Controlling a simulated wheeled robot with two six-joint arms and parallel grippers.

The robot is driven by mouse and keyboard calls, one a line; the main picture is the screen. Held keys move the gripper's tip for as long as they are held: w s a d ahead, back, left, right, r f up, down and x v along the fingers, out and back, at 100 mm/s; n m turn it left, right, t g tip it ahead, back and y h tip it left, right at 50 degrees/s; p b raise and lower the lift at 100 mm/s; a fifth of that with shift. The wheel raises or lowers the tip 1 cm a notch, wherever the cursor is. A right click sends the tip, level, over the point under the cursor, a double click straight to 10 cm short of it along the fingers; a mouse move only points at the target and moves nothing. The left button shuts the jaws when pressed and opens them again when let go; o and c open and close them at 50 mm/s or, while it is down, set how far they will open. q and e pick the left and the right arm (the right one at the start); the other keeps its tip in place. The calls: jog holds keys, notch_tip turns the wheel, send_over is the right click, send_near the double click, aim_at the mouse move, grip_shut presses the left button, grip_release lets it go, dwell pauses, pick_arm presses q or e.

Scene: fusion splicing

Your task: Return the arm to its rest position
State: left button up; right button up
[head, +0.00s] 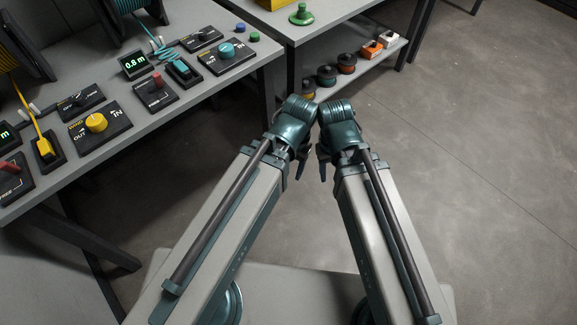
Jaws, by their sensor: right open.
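Both of my arms reach up from the bottom of the head view and stand folded close together over the floor. My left gripper (301,168) hangs below its teal wrist, mostly hidden behind the wrist and arm; how far its fingers are apart does not show. My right gripper (323,169) hangs just beside it, partly hidden by its own wrist, open and with nothing seen in it. The two teal wrists are very close or touching at the top; I cannot tell which. Both grippers are clear of the tables.
A grey bench (205,100) on the left carries control panels, a yellow knob (96,123), a teal knob (227,50) and cable spools. A second table (330,12) holds a green object (301,14), with several spools on its lower shelf. The floor (480,160) at right is free.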

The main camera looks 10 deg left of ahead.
notch_tip(320, 180, up, 15)
jog(key=p, duration=1.5)
jog(key=shift+f, duration=0.1)
